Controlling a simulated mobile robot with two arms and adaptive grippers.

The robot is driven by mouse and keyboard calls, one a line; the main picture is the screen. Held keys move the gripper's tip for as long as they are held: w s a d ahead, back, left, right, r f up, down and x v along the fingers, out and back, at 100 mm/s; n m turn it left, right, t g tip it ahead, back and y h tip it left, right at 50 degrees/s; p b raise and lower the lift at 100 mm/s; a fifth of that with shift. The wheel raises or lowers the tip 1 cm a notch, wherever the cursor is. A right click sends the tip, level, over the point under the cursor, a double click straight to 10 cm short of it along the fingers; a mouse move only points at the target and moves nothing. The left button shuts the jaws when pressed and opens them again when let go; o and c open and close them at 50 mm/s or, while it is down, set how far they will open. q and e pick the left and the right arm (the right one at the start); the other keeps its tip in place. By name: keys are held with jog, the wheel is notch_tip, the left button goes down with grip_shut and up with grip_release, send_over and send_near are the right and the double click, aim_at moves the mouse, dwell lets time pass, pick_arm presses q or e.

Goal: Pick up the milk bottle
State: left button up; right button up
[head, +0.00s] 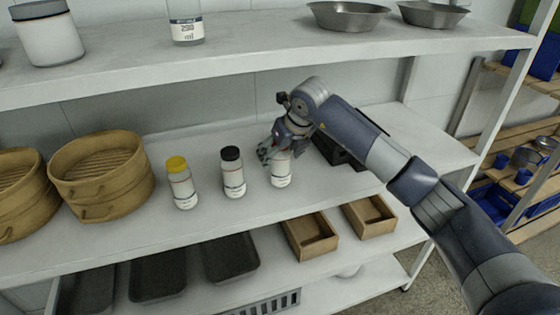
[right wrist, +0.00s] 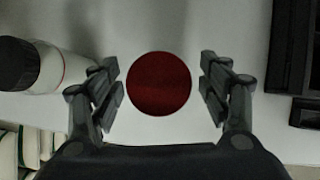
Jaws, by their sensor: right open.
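Three white bottles stand upright in a row on the middle shelf: one with a yellow cap (head: 181,185), one with a black cap (head: 233,175), and one at the right (head: 281,173). The right one's top is hidden by my right gripper (head: 270,148). In the right wrist view its round red cap (right wrist: 159,83) lies between the two open fingers, with a gap on each side. The black-capped bottle also shows at the left there (right wrist: 50,68). The labels are too small to tell which bottle is milk. My left gripper is not in view.
Bamboo steamers (head: 102,176) stand left of the bottles. A dark object (head: 340,153) sits close to the right of my right gripper. The upper shelf (head: 240,53) overhangs behind.

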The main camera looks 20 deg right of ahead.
jog(key=shift+w+f, duration=0.1)
jog(key=shift+c, duration=0.3)
jog(key=c, duration=1.3)
jog(key=shift+r, duration=0.25)
